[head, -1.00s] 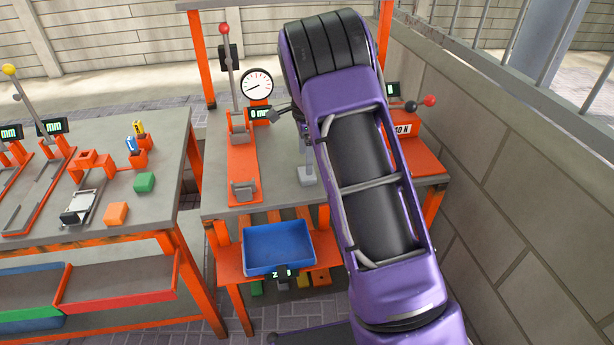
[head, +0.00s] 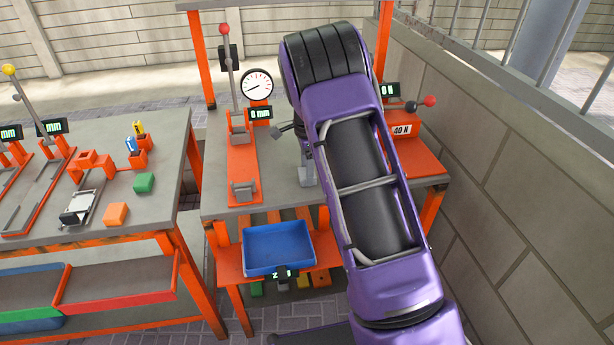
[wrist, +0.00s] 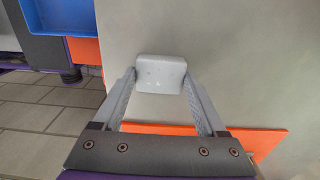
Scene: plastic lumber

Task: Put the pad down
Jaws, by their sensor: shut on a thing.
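The pad is a small pale grey-white block with rounded corners, in the wrist view (wrist: 160,68). My gripper (wrist: 160,82) is shut on the pad, with one finger at each side of it. In the head view the pad (head: 307,177) shows below my wrist, over the grey bench top (head: 275,187) and left of my purple arm. I cannot tell whether its underside touches the bench. My arm hides most of the gripper in the head view.
An orange lever stand (head: 243,165) with a dial gauge (head: 257,84) stands left of the pad. An orange box marked 40 N (head: 412,148) is behind my arm on the right. A blue bin (head: 278,247) sits below the bench's front edge.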

